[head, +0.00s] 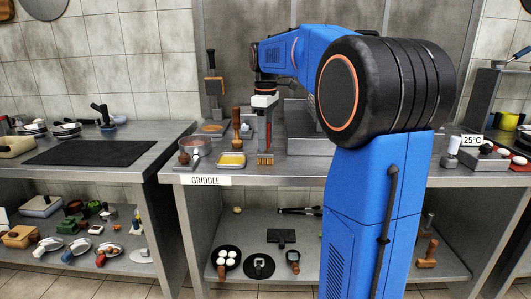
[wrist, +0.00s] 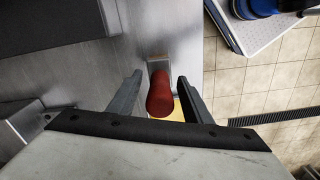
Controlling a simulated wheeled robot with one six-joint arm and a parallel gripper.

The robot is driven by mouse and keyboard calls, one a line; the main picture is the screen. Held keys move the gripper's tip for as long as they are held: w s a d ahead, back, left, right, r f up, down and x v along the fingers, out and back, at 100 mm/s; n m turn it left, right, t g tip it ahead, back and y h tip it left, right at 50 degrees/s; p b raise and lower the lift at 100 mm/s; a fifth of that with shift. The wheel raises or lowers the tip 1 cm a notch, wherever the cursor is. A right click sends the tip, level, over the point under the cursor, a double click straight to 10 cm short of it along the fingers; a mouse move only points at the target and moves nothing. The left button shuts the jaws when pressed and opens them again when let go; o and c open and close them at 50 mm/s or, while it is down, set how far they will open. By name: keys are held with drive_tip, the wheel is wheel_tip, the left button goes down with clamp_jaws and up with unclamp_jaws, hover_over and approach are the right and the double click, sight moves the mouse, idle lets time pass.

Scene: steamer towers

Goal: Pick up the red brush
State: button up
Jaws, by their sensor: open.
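The red brush stands upright on the griddle counter. In the wrist view its red handle (wrist: 160,95) points up toward the camera, between the two fingers of my gripper (wrist: 160,92). There is a gap on each side, and the fingers are open. In the head view my gripper (head: 265,122) points down over the counter. The brush's brown bristle end (head: 265,159) shows below it, near the counter's front edge.
A yellow-filled tray (head: 231,160) sits just left of the brush. The grey griddle block (head: 310,135) is at the right. The counter's front edge (head: 215,180) is close.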

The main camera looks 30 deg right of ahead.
clamp_jaws()
wheel_tip(320, 180, up, 10)
idle(0.8)
drive_tip(key=c, duration=0.8)
unclamp_jaws()
clamp_jaws()
